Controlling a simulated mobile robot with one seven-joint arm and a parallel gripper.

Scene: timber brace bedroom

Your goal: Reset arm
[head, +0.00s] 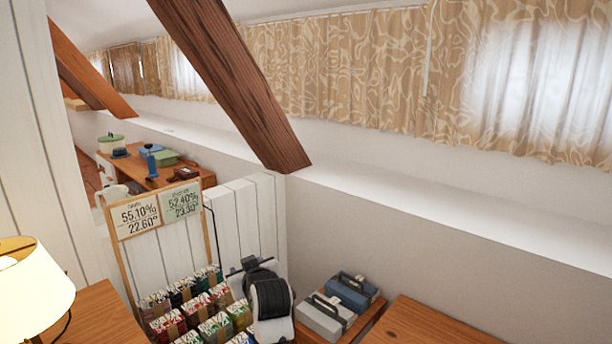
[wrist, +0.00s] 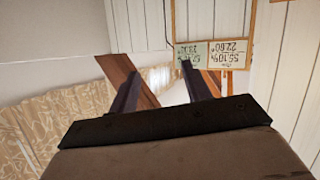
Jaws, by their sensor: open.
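My gripper (wrist: 160,70) shows in the wrist view with its two dark fingers spread apart and nothing held between them. The wrist picture is upside down. In the head view my arm stands at the bottom centre, with the gripper (head: 243,268) small and partly hidden at its far end. It is in front of the white plank wall, just right of a rack of small packets (head: 200,310). Whether it touches the rack cannot be told.
A wooden-framed sign (head: 160,212) rises behind the packets. Two toolboxes (head: 338,305) sit in a wooden tray on the right, beside a wooden surface (head: 430,325). A lit lamp (head: 35,290) is at left. A slanted timber brace (head: 235,85) crosses above.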

